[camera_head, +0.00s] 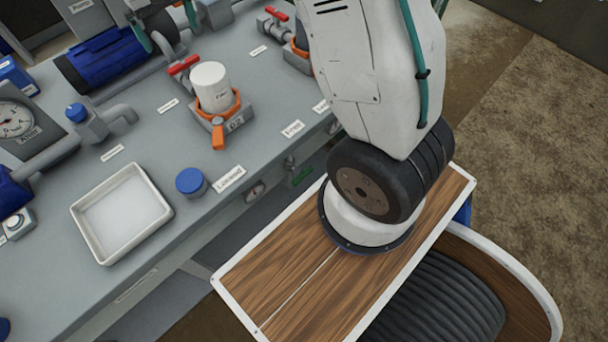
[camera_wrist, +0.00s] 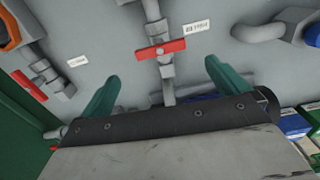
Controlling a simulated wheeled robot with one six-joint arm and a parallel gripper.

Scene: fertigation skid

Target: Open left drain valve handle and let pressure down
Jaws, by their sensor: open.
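A red valve handle (camera_head: 183,64) sits on grey piping at the back of the skid, left of the white filter cup. A second red handle (camera_head: 277,13) is farther right. In the wrist view one red handle (camera_wrist: 160,50) lies crosswise over a grey pipe, ahead of and between my fingertips, apart from them. Another red handle (camera_wrist: 28,85) is at the left there. My gripper (camera_wrist: 161,80) is open and empty, with green fingers spread either side of the pipe. Its fingers also show at the top of the head view (camera_head: 170,40). Which handle is labelled left drain cannot be read.
A white filter cup (camera_head: 210,88) in an orange-handled holder, a blue pump (camera_head: 110,58), a pressure gauge (camera_head: 14,121) and a white tray (camera_head: 122,213) stand on the skid. The gauge reading is too small to tell. Piping (camera_wrist: 265,30) is at the wrist view's upper right.

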